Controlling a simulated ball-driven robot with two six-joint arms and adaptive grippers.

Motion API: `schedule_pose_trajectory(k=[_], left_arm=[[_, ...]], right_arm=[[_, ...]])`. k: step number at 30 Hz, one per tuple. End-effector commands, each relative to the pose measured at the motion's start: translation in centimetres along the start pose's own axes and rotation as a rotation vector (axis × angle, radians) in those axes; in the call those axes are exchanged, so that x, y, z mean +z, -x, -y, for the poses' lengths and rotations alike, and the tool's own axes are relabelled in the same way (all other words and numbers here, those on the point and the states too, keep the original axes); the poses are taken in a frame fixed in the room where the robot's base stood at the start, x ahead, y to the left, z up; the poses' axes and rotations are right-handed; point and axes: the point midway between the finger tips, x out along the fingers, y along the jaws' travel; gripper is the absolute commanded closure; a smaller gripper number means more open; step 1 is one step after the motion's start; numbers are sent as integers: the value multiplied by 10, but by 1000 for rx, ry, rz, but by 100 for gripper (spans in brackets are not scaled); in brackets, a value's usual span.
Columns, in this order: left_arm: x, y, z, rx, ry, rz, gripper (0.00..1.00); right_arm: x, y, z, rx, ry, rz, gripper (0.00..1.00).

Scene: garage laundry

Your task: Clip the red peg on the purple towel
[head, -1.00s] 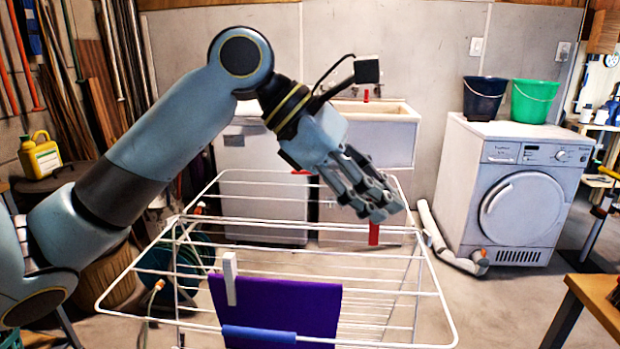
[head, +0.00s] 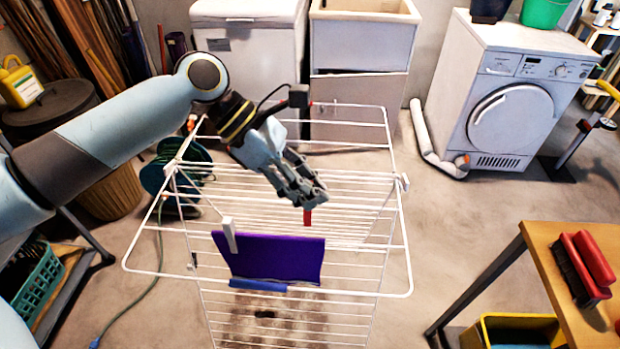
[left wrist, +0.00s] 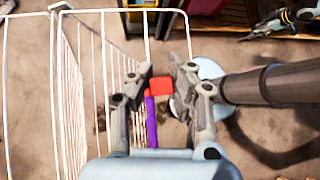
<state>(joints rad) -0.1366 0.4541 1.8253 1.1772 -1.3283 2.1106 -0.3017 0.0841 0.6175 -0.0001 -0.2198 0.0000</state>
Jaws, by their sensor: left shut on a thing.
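My left gripper (head: 311,196) is shut on the red peg (head: 308,217), which hangs below the fingertips in the head view. In the left wrist view the red peg (left wrist: 160,86) shows between the two fingers. The purple towel (head: 268,257) hangs on the white drying rack (head: 135,262). A white peg (head: 229,236) stands upright on the towel's left part. The gripper and red peg appear above and behind the towel's right end in the head view. In the left wrist view a narrow strip of towel (left wrist: 151,122) shows just below the red peg.
A blue roll-like piece (head: 258,286) lies along the towel's front edge. The washer (head: 510,100) and sink cabinet (head: 362,45) stand behind. Floor right of the rack is clear.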

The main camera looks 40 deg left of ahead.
Motion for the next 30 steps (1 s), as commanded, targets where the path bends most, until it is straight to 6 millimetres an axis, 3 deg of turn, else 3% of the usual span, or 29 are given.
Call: schedule_pose_trajectory(k=[12,30], left_arm=[[3,2,0,-27,-25,-3,100],[-21,-22,-4,-25,-24,-4,100]], right_arm=[[-5,13,5,-7,-3,-6,67],[-3,-1,4,-5,-2,-4,67]])
